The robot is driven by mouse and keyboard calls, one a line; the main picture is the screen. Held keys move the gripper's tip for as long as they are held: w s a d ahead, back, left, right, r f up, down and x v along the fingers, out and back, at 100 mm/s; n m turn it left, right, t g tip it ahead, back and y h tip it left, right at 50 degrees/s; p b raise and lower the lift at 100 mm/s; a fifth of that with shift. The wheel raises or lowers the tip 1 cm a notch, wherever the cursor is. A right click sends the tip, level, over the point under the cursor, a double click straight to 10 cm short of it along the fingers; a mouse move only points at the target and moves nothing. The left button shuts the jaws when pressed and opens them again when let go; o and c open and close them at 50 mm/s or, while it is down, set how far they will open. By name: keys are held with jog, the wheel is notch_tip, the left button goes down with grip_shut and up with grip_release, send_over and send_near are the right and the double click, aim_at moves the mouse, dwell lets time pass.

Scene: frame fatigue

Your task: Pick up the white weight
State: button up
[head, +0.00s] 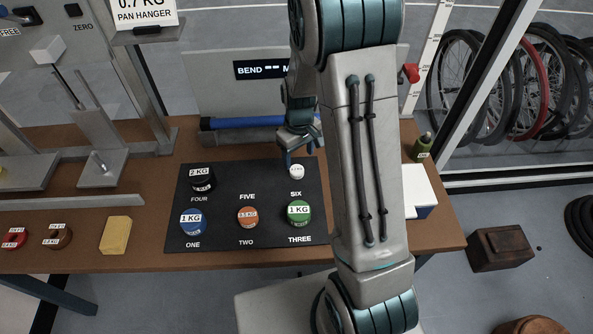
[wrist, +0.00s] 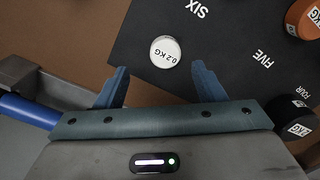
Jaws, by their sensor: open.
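The white weight (head: 296,171) is a small round disc on the black mat (head: 250,175), just above the label SIX. In the wrist view the white weight (wrist: 165,52) reads 0.2 KG and lies a little beyond my fingertips, between their lines. My gripper (head: 299,152) is just behind the weight in the head view. In the wrist view my gripper (wrist: 160,75) has its two blue fingers wide apart with nothing between them.
On the mat are a black 2 KG weight (head: 203,179), a blue weight (head: 193,222), an orange weight (head: 248,217) and a green weight (head: 298,213). A yellow block (head: 116,235) sits to the left.

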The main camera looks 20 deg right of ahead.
aim_at(297, 169)
jog(key=shift+s+a+f+p, duration=0.1)
jog(key=shift+a+f+p, duration=0.1)
jog(key=shift+f, duration=1.15)
jog(key=shift+s+a+f+p, duration=0.1)
jog(key=shift+a+f+p, duration=0.1)
jog(key=shift+f, duration=1.1)
jog(key=c, duration=1.2)
